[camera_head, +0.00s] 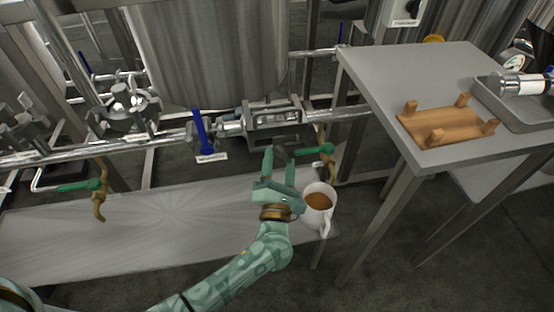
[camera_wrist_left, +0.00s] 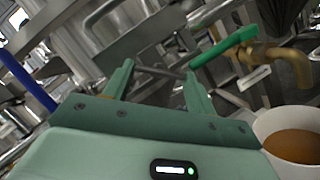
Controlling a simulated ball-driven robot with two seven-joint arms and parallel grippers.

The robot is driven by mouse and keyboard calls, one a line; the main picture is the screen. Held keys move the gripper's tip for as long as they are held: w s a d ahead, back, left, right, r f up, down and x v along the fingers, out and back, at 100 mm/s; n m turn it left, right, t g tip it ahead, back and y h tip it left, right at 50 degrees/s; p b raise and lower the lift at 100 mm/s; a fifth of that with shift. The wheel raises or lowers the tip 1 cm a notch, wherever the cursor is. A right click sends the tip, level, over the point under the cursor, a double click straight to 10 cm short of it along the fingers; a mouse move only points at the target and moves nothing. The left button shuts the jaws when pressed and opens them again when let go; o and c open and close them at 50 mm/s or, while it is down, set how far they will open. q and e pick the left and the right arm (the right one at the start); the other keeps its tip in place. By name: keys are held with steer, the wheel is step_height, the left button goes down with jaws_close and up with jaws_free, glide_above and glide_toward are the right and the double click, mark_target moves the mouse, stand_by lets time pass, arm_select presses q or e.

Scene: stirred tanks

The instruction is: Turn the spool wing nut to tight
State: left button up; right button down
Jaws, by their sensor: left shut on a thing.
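The spool (camera_head: 274,118) is a metal pipe section in a dark grey bracket on the horizontal pipe in front of the tank. The wing nut (camera_head: 283,154) appears as a small dark grey part below the bracket, partly hidden by my fingers. My left gripper (camera_head: 279,162) reaches up to it from below, with its two green fingers on either side. In the left wrist view a dark bar of the wing nut (camera_wrist_left: 160,72) runs between the fingertips (camera_wrist_left: 158,76). The fingers are shut on it. How tight it is cannot be told. My right gripper is not in view.
A white mug (camera_head: 325,222) of brown liquid stands close right of my left wrist, on the steel bench (camera_head: 150,235). A brass tap with green handle (camera_head: 318,150) is just right of my fingers. A blue-handled valve (camera_head: 202,132) is left; a side table (camera_head: 400,75) stands right.

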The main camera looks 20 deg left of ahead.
arm_select(q)
steer(key=shift+r+m+h+p, duration=0.4)
steer(key=shift+r+m+p, duration=0.1)
steer(key=shift+m, duration=0.1)
steer(key=m+h+p, duration=0.1)
steer(key=m+p, duration=0.1)
steer(key=m+g+p, duration=0.1)
steer(key=m+p, duration=0.2)
steer(key=shift+s+h, duration=0.1)
steer(key=shift+h, duration=0.3)
steer(key=shift+m+g+p, duration=0.4)
steer(key=shift+m+p, duration=0.3)
steer(key=shift+p, duration=0.1)
steer(key=shift+f+m+g+h+p, duration=0.15)
steer(key=shift+m+g+h+p, duration=0.2)
steer(key=shift+m+p, duration=0.65)
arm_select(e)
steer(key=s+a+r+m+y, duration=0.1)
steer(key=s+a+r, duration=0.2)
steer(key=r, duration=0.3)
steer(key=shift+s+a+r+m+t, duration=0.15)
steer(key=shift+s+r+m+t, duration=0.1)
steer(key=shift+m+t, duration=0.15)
arm_select(q)
steer(key=shift+f, duration=0.1)
steer(key=o, duration=1)
steer(key=shift+s, duration=0.1)
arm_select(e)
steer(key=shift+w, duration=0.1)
